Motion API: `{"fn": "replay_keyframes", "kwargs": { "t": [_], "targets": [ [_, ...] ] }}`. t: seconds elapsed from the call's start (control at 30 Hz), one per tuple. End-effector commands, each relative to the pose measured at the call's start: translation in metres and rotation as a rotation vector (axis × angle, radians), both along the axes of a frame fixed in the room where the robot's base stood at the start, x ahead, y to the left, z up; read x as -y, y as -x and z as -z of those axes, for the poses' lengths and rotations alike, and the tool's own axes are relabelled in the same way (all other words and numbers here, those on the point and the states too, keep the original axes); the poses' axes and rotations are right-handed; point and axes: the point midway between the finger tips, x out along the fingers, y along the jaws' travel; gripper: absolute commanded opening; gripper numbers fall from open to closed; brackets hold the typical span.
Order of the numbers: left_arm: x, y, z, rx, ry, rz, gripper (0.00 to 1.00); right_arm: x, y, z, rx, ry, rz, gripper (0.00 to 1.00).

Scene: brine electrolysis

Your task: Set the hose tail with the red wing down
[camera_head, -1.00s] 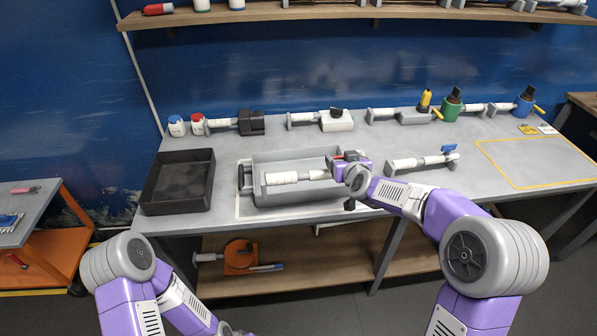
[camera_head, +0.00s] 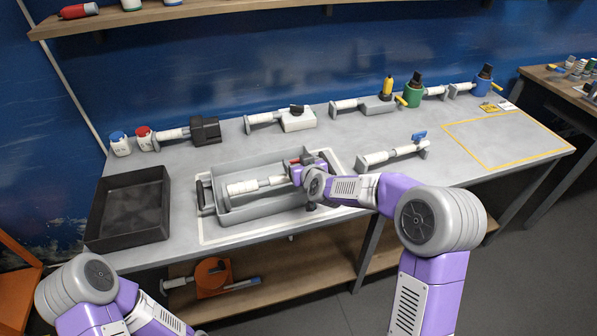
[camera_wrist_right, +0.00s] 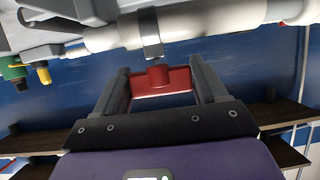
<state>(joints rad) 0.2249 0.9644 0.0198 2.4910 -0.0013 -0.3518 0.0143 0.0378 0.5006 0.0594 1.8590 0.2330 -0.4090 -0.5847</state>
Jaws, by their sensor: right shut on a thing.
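The hose tail (camera_head: 257,186) is a white pipe with grey fittings. In the head view it lies lengthwise over the grey tray (camera_head: 272,211); I cannot tell whether it rests on the tray's floor or hangs just above it. Its red wing (camera_wrist_right: 161,82) sits between the fingers in the right wrist view, below a grey band on the pipe. My right gripper (camera_wrist_right: 163,88) is shut on this wing. In the head view my right gripper (camera_head: 297,170) is at the tray's right end and hides that end of the pipe. My left gripper is out of view.
A black bin (camera_head: 130,207) stands left of the tray. A pipe with a blue valve (camera_head: 394,152) stands to the right. Several fittings and two small bottles, with blue (camera_head: 120,143) and red caps, line the back. The yellow-outlined area (camera_head: 505,137) at right is mostly clear.

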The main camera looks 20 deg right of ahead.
Motion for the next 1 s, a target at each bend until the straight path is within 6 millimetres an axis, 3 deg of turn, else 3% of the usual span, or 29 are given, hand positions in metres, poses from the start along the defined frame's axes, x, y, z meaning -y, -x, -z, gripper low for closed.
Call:
{"fn": "replay_keyframes", "kwargs": {
  "t": [0.03, 0.13, 0.47, 0.5, 0.6, 0.67, 1.0],
  "targets": [
    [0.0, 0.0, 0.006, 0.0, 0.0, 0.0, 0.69, 0.001, 0.0, 0.013, -0.003, 0.0, 0.001, 0.17],
    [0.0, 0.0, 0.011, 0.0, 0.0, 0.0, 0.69, 0.001, 0.0, 0.024, -0.002, 0.001, 0.001, 0.17],
    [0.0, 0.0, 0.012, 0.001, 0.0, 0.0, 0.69, 0.0, 0.0, 0.025, 0.0, 0.0, 0.0, 0.17],
    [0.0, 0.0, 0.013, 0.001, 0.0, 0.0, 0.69, 0.0, 0.0, 0.027, -0.002, 0.001, 0.0, 0.73],
    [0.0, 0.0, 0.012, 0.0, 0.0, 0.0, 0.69, 0.0, 0.0, 0.025, -0.002, 0.001, 0.0, 0.89],
    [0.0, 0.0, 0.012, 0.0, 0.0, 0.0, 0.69, 0.0, 0.0, 0.025, -0.002, 0.0, 0.0, 0.97],
    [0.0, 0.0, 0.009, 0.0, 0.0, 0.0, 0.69, 0.0, 0.0, 0.023, -0.001, 0.0, 0.0, 0.97]
  ]
}}
